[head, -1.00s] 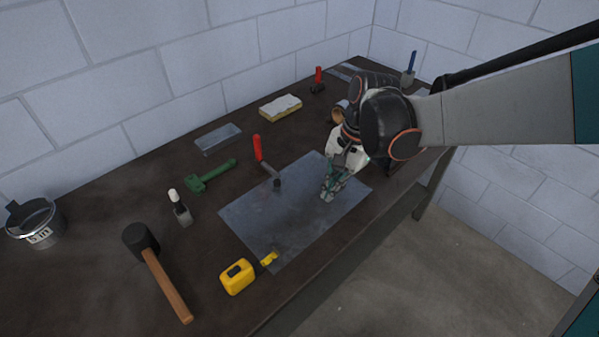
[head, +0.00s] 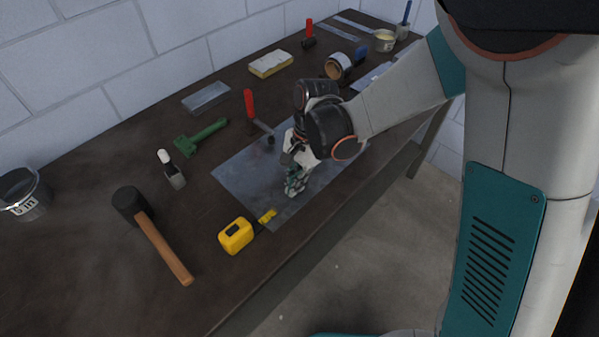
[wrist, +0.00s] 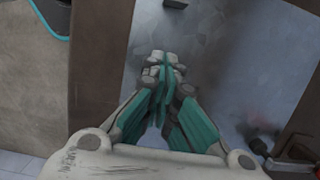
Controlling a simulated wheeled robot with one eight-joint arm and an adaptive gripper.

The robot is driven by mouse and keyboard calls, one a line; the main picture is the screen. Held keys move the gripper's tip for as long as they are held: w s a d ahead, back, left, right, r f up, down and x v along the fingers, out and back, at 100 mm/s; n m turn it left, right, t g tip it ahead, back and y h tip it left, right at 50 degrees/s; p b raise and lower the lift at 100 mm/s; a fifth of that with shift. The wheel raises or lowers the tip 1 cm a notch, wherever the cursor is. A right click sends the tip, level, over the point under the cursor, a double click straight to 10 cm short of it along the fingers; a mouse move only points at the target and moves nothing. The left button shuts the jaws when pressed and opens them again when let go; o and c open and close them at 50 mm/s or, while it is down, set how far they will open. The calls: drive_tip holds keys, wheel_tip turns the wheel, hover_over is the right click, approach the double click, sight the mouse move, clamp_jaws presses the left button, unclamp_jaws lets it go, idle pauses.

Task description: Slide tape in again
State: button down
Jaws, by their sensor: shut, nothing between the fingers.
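The yellow tape measure (head: 237,236) lies on the bench at the near edge of the metal sheet (head: 236,180). A short length of yellow tape (head: 266,217) sticks out of its case toward the right, over the sheet. My gripper (head: 293,190) is shut and empty, pointing down over the sheet, to the right of the tape's end and apart from it. In the wrist view my shut fingertips (wrist: 165,60) show over the grey sheet (wrist: 235,60); the tape measure is not seen there.
A black-headed mallet (head: 160,245) lies left of the tape measure. A red-handled tool (head: 251,108) rests at the sheet's far side. The bench's front edge is close to the tape measure.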

drive_tip(key=shift+s+a+r+b, duration=0.15)
drive_tip(key=shift+s+a+b, duration=0.2)
drive_tip(key=shift+s+a, duration=1)
drive_tip(key=shift+s+d, duration=0.15)
drive_tip(key=s+a, duration=0.3)
drive_tip(key=s, duration=0.1)
drive_tip(key=shift+a, duration=0.25)
drive_tip(key=w+d, duration=0.3)
drive_tip(key=shift+w+r, duration=0.2)
drive_tip(key=shift+w, duration=0.05)
drive_tip(key=p+v, duration=0.3)
drive_tip(key=v, duration=0.6)
drive_tip(key=shift+s+r, duration=0.15)
drive_tip(key=shift+r, duration=0.2)
